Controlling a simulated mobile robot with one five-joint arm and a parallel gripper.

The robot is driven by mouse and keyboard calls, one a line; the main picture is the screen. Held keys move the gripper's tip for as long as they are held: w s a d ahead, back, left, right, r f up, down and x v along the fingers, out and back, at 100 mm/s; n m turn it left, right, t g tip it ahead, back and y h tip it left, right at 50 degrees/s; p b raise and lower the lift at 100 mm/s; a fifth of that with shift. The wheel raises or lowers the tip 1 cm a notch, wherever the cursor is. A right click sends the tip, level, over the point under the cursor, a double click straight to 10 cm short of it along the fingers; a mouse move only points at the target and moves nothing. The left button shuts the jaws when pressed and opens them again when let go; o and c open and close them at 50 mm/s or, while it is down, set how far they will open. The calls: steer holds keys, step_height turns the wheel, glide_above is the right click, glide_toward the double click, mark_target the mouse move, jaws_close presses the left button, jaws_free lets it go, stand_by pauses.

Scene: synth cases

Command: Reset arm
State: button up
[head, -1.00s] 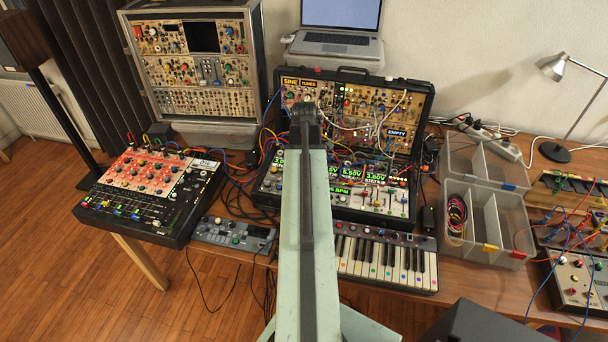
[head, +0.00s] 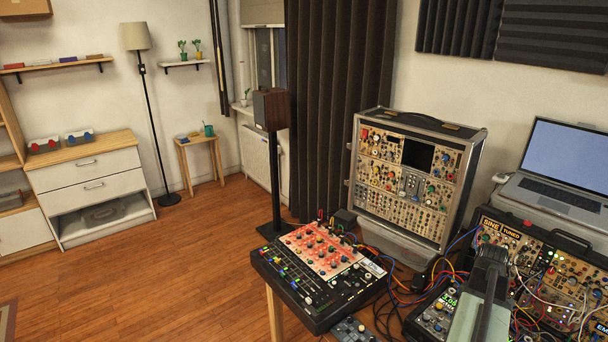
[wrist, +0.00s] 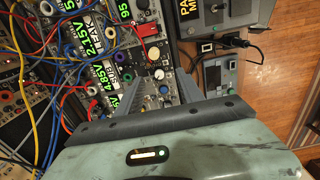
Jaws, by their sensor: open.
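My arm (head: 483,300), pale green with a dark strip, rises at the lower right of the head view in front of the synth cases. How far the fingertips are from the panel cannot be told. The pale green wrist housing fills the bottom of that view.
A red-and-black mixer (head: 318,262) stands left of my arm, and a tall synth case (head: 412,185) behind it. A laptop (head: 565,165) is at right. Patch cables (wrist: 45,75) loop near the gripper. Open wooden floor (head: 160,260) lies at left.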

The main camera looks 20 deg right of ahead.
steer(key=w+a+n, duration=0.5)
steer(key=w+a, duration=1.3)
steer(key=a, duration=0.5)
steer(key=w+a+m, duration=0.1)
steer(key=a+m, duration=0.7)
steer(key=a, duration=1.7)
steer(key=shift+w+a, duration=0.3)
steer(key=shift+a, duration=0.1)
